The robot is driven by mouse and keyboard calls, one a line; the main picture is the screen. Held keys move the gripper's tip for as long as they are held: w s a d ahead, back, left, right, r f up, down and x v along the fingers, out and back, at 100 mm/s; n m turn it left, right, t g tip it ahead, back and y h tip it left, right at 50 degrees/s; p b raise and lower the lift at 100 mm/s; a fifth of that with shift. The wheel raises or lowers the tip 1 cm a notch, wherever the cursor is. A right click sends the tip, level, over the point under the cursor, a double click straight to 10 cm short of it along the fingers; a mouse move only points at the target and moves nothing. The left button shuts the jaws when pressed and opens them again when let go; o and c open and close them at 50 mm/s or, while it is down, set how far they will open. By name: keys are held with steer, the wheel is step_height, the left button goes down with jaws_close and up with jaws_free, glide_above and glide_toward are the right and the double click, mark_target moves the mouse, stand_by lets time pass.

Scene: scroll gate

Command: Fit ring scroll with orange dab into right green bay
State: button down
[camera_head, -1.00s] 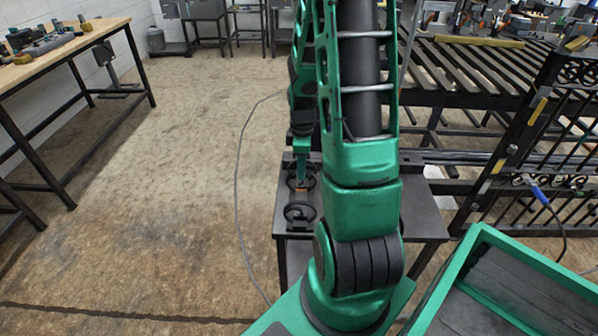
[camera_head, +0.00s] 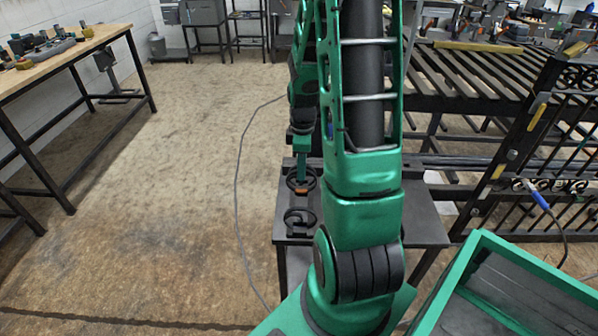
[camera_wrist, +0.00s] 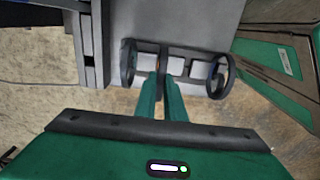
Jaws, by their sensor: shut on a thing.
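My gripper (camera_head: 300,183) reaches down over the small dark table and is shut on a black ring scroll with an orange dab (camera_head: 293,187). In the wrist view my gripper's green fingertips (camera_wrist: 163,82) close on a dark upright part of the scroll; a little orange shows beside it. Whether the held scroll touches the table is hard to tell. A green-rimmed bay (camera_head: 480,240) with a dark inside lies at the lower right, well apart from my gripper.
The small dark table (camera_head: 425,225) stands partly behind my arm. A black barred gate (camera_head: 545,140) and a roller rack (camera_head: 470,75) stand at the right. A wooden workbench (camera_head: 60,55) is at the left. A cable runs over the open floor.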

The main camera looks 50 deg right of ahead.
steer(key=shift+r, duration=4.3)
steer(key=shift+w, duration=0.1)
